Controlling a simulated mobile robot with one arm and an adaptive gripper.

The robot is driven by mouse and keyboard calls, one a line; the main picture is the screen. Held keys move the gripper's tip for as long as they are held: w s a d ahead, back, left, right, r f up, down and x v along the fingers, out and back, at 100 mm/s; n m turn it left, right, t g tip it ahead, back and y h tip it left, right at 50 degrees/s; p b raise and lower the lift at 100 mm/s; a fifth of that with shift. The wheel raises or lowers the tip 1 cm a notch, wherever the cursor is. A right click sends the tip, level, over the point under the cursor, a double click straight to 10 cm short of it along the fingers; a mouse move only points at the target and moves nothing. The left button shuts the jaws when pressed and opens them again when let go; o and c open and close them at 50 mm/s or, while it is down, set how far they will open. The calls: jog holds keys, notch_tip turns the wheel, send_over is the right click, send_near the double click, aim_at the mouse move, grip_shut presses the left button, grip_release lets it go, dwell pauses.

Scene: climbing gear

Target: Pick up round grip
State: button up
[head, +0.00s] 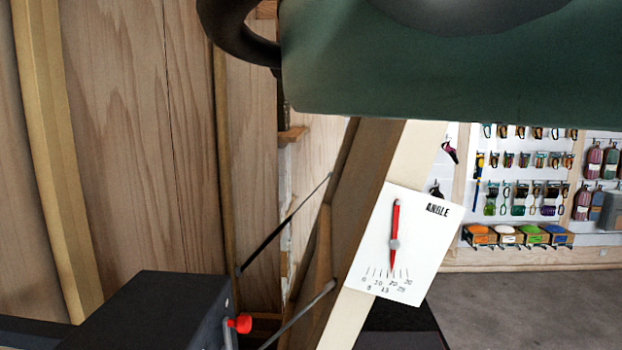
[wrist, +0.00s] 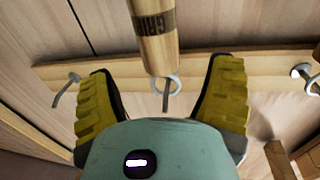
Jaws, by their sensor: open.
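The round grip (wrist: 152,38) is a pale wooden cylinder with dark lettering on a band, at the top middle of the wrist view. Its near end has a metal ring and a short dark piece below it. My gripper (wrist: 164,66) has two yellow ridged fingers spread wide apart. The near end of the grip lies between the fingertips in the picture, with clear gaps on both sides. I cannot tell the depth between them. I do not make out the grip in the head view.
A wooden rail (wrist: 270,70) with metal hooks crosses behind the fingers on a wooden wall. The head view shows a white angle gauge (head: 410,245) on a slanted beam, a dark box (head: 155,310) and gear shelves at right. Open floor (head: 520,310) lies below the shelves.

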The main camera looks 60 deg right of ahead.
jog(key=p+x, duration=0.6)
jog(key=x, duration=0.1)
jog(key=shift+f, duration=0.2)
jog(key=shift+w+d, duration=0.1)
jog(key=shift+c, duration=0.4)
grip_shut()
dwell(0.4)
